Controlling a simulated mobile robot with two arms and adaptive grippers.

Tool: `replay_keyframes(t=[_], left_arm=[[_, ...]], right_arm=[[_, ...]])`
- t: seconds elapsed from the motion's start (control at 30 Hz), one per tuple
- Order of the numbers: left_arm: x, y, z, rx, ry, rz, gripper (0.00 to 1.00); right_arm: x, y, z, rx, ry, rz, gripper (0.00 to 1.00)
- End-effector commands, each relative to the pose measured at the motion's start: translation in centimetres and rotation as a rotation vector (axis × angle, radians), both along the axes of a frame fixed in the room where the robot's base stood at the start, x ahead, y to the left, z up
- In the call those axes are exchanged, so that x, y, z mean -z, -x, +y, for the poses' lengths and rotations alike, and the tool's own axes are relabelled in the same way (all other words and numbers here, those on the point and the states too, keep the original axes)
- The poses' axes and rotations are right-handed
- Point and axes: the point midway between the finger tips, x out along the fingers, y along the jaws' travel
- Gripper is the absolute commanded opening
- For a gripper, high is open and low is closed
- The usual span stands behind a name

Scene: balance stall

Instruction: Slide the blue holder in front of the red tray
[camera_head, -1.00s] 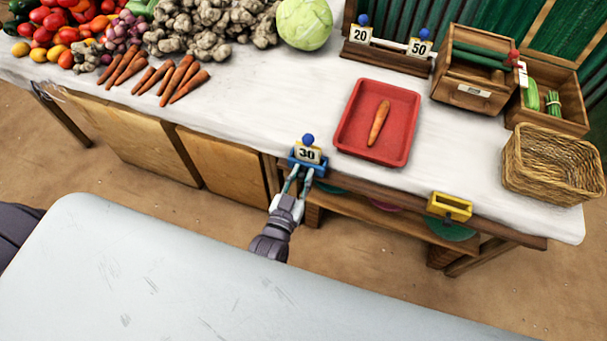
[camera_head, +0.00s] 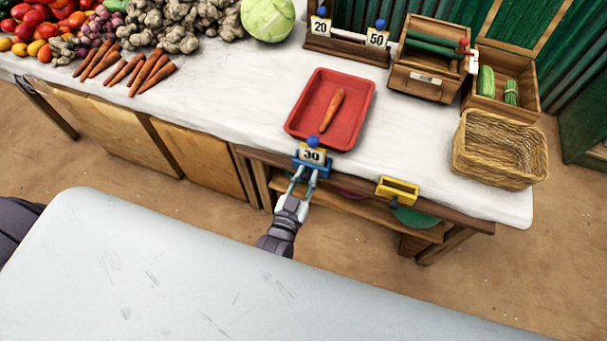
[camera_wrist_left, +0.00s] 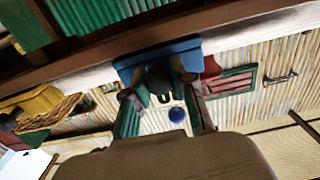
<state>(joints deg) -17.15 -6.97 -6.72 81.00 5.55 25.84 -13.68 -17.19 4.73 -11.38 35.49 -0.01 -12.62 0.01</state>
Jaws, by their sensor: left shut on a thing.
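The blue holder (camera_head: 313,171) sits at the table's front edge and carries a white "30" card with a blue knob (camera_head: 313,142). In the head view it stands just in front of the near side of the red tray (camera_head: 357,123), which has one carrot in it. My left gripper (camera_head: 303,179) is shut on the holder from the front. In the left wrist view the holder (camera_wrist_left: 190,55) is between the fingertips (camera_wrist_left: 160,78), and a bit of red shows beside it. My right gripper is not in view.
A yellow holder (camera_head: 398,190) is on the same front edge to the right. A wicker basket (camera_head: 499,150) and wooden crates stand farther right. Loose carrots (camera_head: 153,78) lie to the left. The tabletop between carrots and tray is clear.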

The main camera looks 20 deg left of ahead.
Motion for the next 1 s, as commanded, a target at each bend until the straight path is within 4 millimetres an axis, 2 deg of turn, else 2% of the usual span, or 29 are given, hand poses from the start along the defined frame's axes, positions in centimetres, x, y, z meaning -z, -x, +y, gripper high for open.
replay_keyframes(t=[0.13,0.33,0.37,0.5,0.83,1.0], left_arm=[[0.0,0.0,-0.1,0.001,0.001,0.000,0.00],[0.0,0.0,-0.1,0.000,0.002,0.000,0.00],[0.0,0.0,-0.1,0.000,0.002,0.000,0.28],[0.0,0.0,-0.1,0.000,0.002,0.000,0.50],[0.0,0.3,-0.1,0.000,0.001,0.000,0.50],[0.2,2.5,0.0,0.000,0.001,0.004,0.50]], right_arm=[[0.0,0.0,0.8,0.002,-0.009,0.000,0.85],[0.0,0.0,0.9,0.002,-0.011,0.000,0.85],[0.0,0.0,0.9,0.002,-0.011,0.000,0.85],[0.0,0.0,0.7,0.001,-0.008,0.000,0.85],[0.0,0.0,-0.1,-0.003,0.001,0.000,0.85],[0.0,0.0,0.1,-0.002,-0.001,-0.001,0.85]])
